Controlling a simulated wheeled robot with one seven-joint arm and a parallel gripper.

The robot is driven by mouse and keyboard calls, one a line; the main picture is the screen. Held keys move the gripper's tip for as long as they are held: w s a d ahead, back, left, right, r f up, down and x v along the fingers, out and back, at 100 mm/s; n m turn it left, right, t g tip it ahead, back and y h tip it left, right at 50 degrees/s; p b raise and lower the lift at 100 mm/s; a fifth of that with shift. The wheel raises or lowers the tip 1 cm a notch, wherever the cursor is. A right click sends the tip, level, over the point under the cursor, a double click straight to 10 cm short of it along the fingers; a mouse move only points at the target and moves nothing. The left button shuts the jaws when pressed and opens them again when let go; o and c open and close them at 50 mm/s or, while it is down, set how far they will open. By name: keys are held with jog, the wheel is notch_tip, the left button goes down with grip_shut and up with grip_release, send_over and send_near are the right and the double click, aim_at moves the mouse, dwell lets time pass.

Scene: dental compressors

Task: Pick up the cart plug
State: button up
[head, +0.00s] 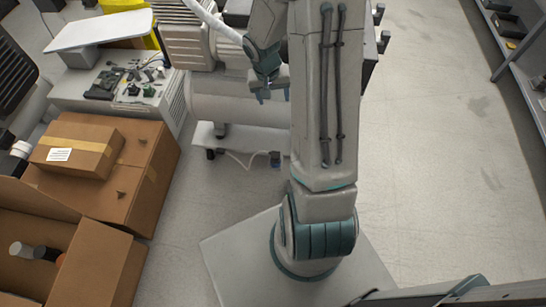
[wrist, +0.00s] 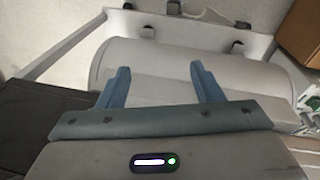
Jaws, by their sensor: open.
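My gripper (head: 272,97) hangs above the grey cylindrical tank (head: 240,108) in the head view. In the wrist view my gripper (wrist: 160,68) has its two blue fingers apart, with nothing between them and the tank (wrist: 200,65) beyond them. The tank sits over a pale wheeled cart (head: 203,135). A thin white cord (head: 238,160) loops on the floor along the cart's near edge, and a bit of cord (wrist: 216,14) shows at the top of the wrist view. I cannot make out the cart plug clearly in either view.
Cardboard boxes (head: 145,180) stand on the left, one open at the front. A low cabinet (head: 165,100) with small parts on top stands behind them. A shelf (head: 525,70) is at the far right. The floor (head: 430,160) between is clear.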

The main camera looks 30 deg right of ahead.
jog(key=m+y+b, duration=0.1)
jog(key=b, duration=0.4)
send_over(275, 155)
notch_tip(275, 155, down, 17)
jog(key=shift+m+y, duration=0.5)
jog(key=shift+m, duration=0.1)
jog(key=f+b, duration=0.1)
jog(key=f, duration=0.4)
jog(key=f+b, duration=0.2)
jog(key=f, duration=0.4)
jog(key=f+b, duration=0.2)
jog(key=f, duration=0.3)
jog(key=shift+w+d+f, duration=0.1)
jog(key=shift+d+f, duration=0.1)
jog(key=shift+d, duration=0.15)
jog(key=shift+a+f+b, duration=0.2)
jog(key=shift+f+b, duration=1.2)
jog(key=shift+f, duration=1.75)
jog(key=c, duration=1.1)
